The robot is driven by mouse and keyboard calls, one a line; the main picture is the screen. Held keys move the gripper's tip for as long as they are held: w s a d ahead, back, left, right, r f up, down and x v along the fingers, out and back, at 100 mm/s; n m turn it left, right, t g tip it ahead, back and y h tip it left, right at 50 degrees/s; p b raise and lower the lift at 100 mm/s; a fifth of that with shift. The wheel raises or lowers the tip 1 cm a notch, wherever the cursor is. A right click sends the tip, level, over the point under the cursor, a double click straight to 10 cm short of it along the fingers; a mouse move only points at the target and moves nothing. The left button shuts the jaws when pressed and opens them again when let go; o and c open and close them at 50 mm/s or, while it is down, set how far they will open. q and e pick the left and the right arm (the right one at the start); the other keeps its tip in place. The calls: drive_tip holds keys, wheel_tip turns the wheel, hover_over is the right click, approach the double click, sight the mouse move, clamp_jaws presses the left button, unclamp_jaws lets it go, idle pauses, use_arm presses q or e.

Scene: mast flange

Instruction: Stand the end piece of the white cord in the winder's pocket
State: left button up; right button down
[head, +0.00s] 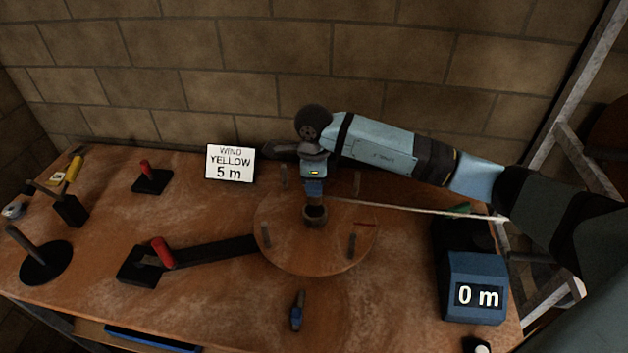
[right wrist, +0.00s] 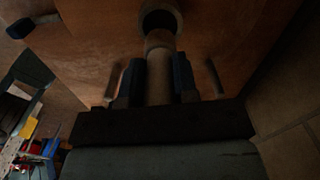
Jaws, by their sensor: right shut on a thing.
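The winder is a round wooden disc (head: 290,255) with several upright pegs. Its pocket is a dark round cup (head: 315,221) at the centre, and its open mouth shows in the right wrist view (right wrist: 158,18). My right gripper (head: 314,192) is over the pocket, shut on the end piece, a pale tan cylinder (right wrist: 158,82) between its two fingers. The end piece's tip is at the pocket's rim; I cannot tell whether they touch. The white cord (head: 420,207) runs taut from near the gripper to the right. My left gripper is not in view.
A blue counter box reading "0 m" (head: 476,291) stands at right. A sign (head: 230,162) reads "WIND YELLOW 5 m". A red-handled crank (head: 162,252) on a dark arm lies left of the disc. A small blue-handled item (head: 297,311) lies in front. A brick wall is behind.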

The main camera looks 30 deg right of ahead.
sight(314, 199)
drive_tip(key=shift+f+b, duration=1.55)
drive_tip(key=shift+f, duration=0.6)
drive_tip(key=shift+f+b, duration=0.4)
drive_tip(key=shift+f, duration=0.25)
drive_tip(key=c, duration=0.8)
unclamp_jaws()
drive_tip(key=shift+r, duration=0.1)
wheel_tip(314, 199, up, 14)
drive_tip(key=shift+f+b, duration=0.15)
drive_tip(key=shift+b, duration=0.4)
